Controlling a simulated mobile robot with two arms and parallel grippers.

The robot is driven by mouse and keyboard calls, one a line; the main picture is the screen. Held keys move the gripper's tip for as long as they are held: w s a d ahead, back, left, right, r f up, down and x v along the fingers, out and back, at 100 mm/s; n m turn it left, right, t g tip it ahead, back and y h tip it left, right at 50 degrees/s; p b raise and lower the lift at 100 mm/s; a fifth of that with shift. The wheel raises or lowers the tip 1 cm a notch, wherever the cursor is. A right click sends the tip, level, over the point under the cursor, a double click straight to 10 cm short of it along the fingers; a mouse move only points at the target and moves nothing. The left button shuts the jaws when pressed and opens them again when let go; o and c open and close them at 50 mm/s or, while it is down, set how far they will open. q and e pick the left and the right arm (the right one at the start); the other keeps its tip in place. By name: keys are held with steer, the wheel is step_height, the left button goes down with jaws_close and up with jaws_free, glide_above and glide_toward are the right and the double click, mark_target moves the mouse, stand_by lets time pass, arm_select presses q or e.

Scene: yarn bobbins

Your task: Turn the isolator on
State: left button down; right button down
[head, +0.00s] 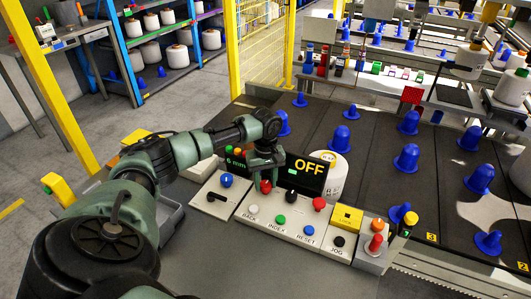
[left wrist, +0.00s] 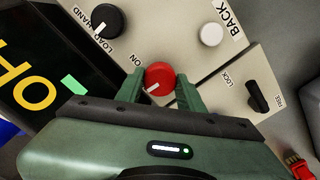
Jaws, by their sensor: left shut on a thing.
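The isolator is a red rotary knob (left wrist: 160,73) on the light panel, with the word ON printed at its upper left in the left wrist view. Its white pointer mark points to the lower left there, not at ON. My left gripper (left wrist: 160,90) is shut on the knob, one finger on each side. In the head view the gripper (head: 265,172) reaches down onto the red knob (head: 266,187), which is partly hidden. The black display (head: 295,175) beside it reads OFF in yellow. My right gripper is not in view.
Near the knob are a white BACK button (left wrist: 211,33), a black LOAD/HAND knob (left wrist: 107,20) and a black LOCK/FREE lever (left wrist: 257,97). The panel also has a red button (head: 319,203) and a yellow box (head: 347,217). Blue cones (head: 406,158) stand on the dark table to the right.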

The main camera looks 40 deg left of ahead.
arm_select(q)
steer(key=m+p, duration=0.1)
steer(key=p, duration=0.1)
steer(key=m+p, duration=0.2)
steer(key=p, duration=0.1)
steer(key=shift+s+r, duration=0.1)
steer(key=shift+r, duration=0.2)
steer(key=shift+f+m+p, duration=0.15)
steer(key=shift+m+p, duration=0.55)
steer(key=shift+m, duration=0.2)
steer(key=m+p, duration=0.1)
steer(key=m, duration=0.1)
steer(key=shift+m, duration=0.4)
steer(key=m+p, duration=0.1)
steer(key=m, duration=0.1)
steer(key=shift+f+m, duration=0.1)
steer(key=shift+m, duration=0.3)
steer(key=m, duration=0.2)
steer(key=shift+m, duration=0.3)
steer(key=shift+m+p, duration=0.35)
steer(key=shift+m, duration=1.65)
steer(key=c, duration=0.9)
jaws_free()
